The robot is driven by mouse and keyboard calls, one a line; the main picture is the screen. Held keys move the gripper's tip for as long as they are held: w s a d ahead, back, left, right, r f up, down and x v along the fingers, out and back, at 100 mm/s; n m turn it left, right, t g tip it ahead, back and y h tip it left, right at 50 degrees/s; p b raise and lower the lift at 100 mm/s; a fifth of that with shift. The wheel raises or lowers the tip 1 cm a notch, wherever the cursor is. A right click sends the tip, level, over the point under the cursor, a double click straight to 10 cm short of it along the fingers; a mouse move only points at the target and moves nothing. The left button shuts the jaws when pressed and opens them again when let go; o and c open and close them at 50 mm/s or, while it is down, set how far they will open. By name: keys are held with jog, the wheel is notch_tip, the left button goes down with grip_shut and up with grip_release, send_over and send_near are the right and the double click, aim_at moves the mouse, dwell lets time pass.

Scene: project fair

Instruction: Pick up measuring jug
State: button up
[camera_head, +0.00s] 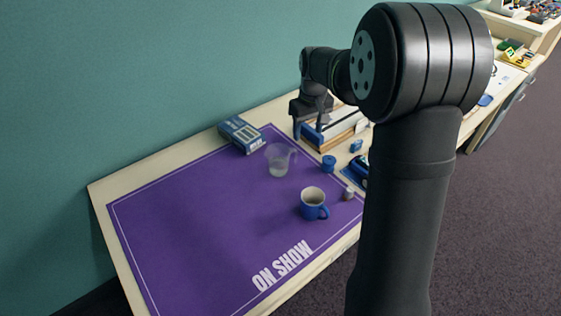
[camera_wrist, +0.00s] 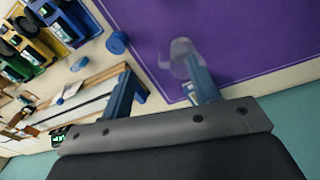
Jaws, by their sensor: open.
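The measuring jug (camera_head: 276,168) is clear and see-through, with a handle on its right. It stands upright on the purple mat (camera_head: 190,215), near the mat's back right edge. In the wrist view the jug (camera_wrist: 181,48) is blurred, and the right finger overlaps its lower part. My gripper (camera_head: 311,126) is open and empty, above the wooden-framed item to the right of and behind the jug. The wrist view shows its two blue fingers (camera_wrist: 162,84) wide apart with nothing between them.
A blue-and-white box (camera_head: 240,134) lies left of the jug. A blue cylinder (camera_head: 328,163), a blue mug (camera_head: 313,199) and a small grey object (camera_head: 348,194) stand to the right. A wooden-framed item (camera_head: 335,130) lies behind. The mat's left side is clear.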

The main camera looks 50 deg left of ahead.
jog(key=m, duration=0.2)
send_over(295, 149)
jog(key=d, duration=0.2)
notch_tip(295, 149, down, 4)
jog(key=shift+y, duration=0.3)
jog(key=f, duration=0.4)
jog(key=a+f, duration=0.1)
jog(key=f, duration=0.6)
jog(key=shift+s+a+f, duration=0.1)
jog(key=shift+a+f, duration=0.25)
jog(key=shift+f, duration=0.05)
jog(key=shift+a+f, duration=0.25)
jog(key=shift+f, duration=1.1)
jog(key=shift+a+f, duration=0.2)
jog(key=shift+f, duration=1.1)
jog(key=shift+c, duration=0.5)
jog(key=shift+s, duration=0.1)
grip_shut()
